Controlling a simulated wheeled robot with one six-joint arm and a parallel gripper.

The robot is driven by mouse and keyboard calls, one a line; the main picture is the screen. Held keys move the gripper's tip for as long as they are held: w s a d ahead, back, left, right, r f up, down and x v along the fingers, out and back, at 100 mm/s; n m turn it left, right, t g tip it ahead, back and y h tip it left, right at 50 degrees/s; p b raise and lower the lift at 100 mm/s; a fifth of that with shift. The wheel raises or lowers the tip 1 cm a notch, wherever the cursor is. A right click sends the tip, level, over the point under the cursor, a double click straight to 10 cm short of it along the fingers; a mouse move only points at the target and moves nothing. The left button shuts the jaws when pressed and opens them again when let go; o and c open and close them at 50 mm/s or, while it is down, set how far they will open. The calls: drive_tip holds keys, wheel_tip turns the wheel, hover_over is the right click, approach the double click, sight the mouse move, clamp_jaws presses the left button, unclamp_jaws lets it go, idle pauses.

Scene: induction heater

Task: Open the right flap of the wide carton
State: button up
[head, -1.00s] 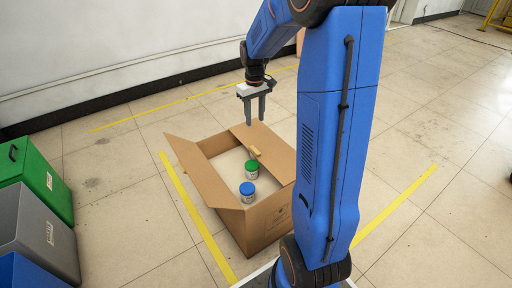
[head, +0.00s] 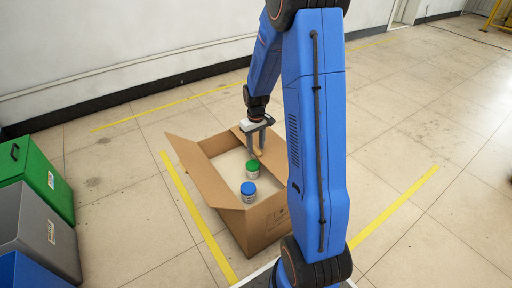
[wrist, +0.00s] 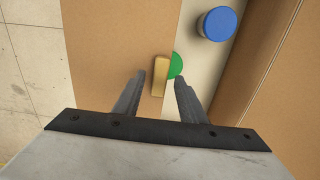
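The wide carton (head: 262,225) stands on the floor, partly behind my arm in the head view. Its right flap (head: 274,160) lies inward over the right part of the opening; it fills the left middle of the wrist view (wrist: 110,45). A small tan tab (wrist: 159,75) sits at the flap's inner edge. My gripper (head: 257,150) is over the flap, pointing down. In the wrist view its two fingers (wrist: 159,88) are apart, one each side of the tab's line, with a gap on both sides. Whether the fingertips reach the tab's height is unclear.
Inside the carton are a green-lidded jar (head: 252,169) and a blue-lidded jar (head: 248,192). The green lid (wrist: 177,65) is close beside the tab. The left flap (head: 183,153) stands outward. Green, grey and blue bins (head: 45,180) are at left. Floor behind the carton is clear.

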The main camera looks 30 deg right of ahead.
drive_tip(key=shift+f, duration=0.35)
drive_tip(key=shift+c, duration=0.5)
clamp_jaws()
drive_tip(key=shift+r, duration=0.1)
